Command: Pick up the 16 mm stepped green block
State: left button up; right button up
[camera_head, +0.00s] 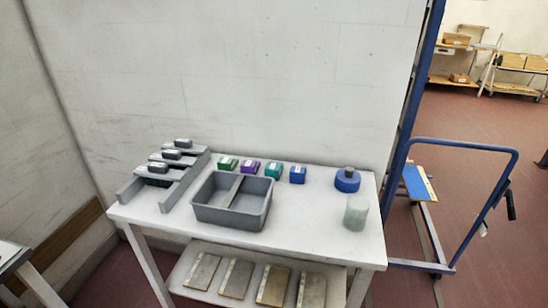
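A green block (228,163) with a pale label stands at the left end of a short row along the back of the white table (310,215). A teal-green block (273,171) stands third in that row. Between them is a purple block (250,167), and a blue block (298,174) is at the right end. The labels are too small to read, so I cannot tell sizes, and any step shape is unclear. Neither of my grippers is in view.
A grey two-compartment bin (213,215) stands in front of the row. A grey rack (192,183) with dark blocks is at the left. A blue round object (347,182) and a pale green cylinder (356,212) are at the right. A blue cart (466,147) stands beyond the table.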

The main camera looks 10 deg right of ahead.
aim_at(225, 163)
jog(key=i+z, duration=0.35)
jog(key=i+j+z, duration=0.1)
jog(key=z, duration=0.25)
jog(key=i+j+z, duration=0.2)
jog(key=z, duration=0.2)
